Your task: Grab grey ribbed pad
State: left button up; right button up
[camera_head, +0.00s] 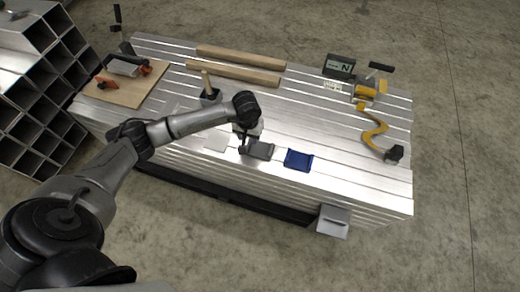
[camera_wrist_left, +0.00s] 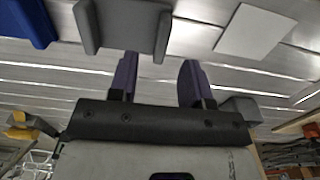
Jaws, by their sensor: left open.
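The grey ribbed pad (camera_head: 261,151) lies on the slatted aluminium top, left of a blue pad. In the left wrist view the grey pad (camera_wrist_left: 122,25) is at the top, with a raised lip along each side. My left gripper (camera_head: 243,147) is at the pad's left end in the head view. In the left wrist view its two fingers (camera_wrist_left: 159,72) are apart with nothing gripped. The pad's right-hand lip shows just beyond the gap between them; I cannot tell whether they touch. My right gripper is not in view.
The blue pad (camera_head: 298,160) lies right of the grey one, and a pale flat plate (camera_head: 216,141) lies left. A dark block with a wooden handle (camera_head: 208,90) stands behind my forearm. Wooden beams (camera_head: 235,73), a yellow clamp (camera_head: 372,130) and a display (camera_head: 339,67) are farther off.

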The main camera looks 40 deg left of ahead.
aim_at(249, 143)
pick_arm(q)
notch_tip(249, 143, down, 5)
jog(key=shift+a+r+b, duration=0.1)
jog(key=shift+a+b, duration=0.05)
jog(key=shift+b, duration=1.1)
jog(key=shift+c, duration=0.5)
grip_shut()
